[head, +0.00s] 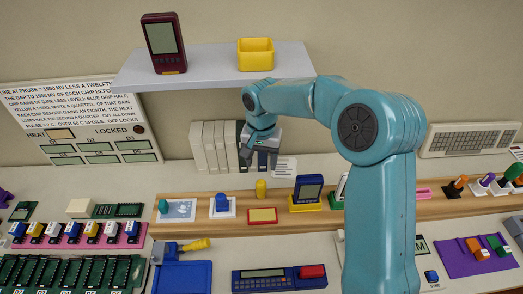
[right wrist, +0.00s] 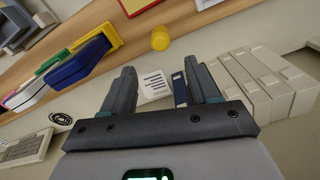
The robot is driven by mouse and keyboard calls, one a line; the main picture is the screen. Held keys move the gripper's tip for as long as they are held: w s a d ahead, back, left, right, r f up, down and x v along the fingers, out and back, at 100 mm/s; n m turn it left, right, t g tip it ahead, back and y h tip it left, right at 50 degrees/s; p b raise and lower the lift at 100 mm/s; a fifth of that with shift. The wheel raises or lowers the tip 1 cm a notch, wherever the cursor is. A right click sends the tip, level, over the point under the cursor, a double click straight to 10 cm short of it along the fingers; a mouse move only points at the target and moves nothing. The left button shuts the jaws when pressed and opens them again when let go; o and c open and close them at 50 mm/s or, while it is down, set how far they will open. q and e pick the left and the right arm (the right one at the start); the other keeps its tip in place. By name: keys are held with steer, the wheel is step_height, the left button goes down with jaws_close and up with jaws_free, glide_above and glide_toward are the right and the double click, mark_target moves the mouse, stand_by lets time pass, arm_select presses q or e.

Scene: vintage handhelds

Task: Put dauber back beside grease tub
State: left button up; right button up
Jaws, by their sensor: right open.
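My right gripper (head: 260,152) hangs in front of the binders at the back wall, above the wooden ledge. In the right wrist view it (right wrist: 163,85) is open, with nothing between its fingers. I cannot tell for sure which things are the dauber and the grease tub. A small yellow cylinder (head: 261,188) stands on the ledge below the gripper, apart from it; it also shows in the right wrist view (right wrist: 160,38). A blue knobbed piece (head: 222,202) sits on a white plate to its left. A yellow-handled tool (head: 194,245) lies on a blue fixture at the front. My left gripper is not in view.
A red-rimmed yellow tray (head: 262,215) and a blue handheld (head: 308,191) are on the ledge near the yellow cylinder. Binders (head: 209,147) stand behind. A grey shelf (head: 210,66) overhead bears a maroon handheld (head: 164,44) and a yellow bin (head: 256,54).

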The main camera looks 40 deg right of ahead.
step_height(320, 180, up, 4)
steer(key=shift+r, duration=0.25)
stand_by(0.5)
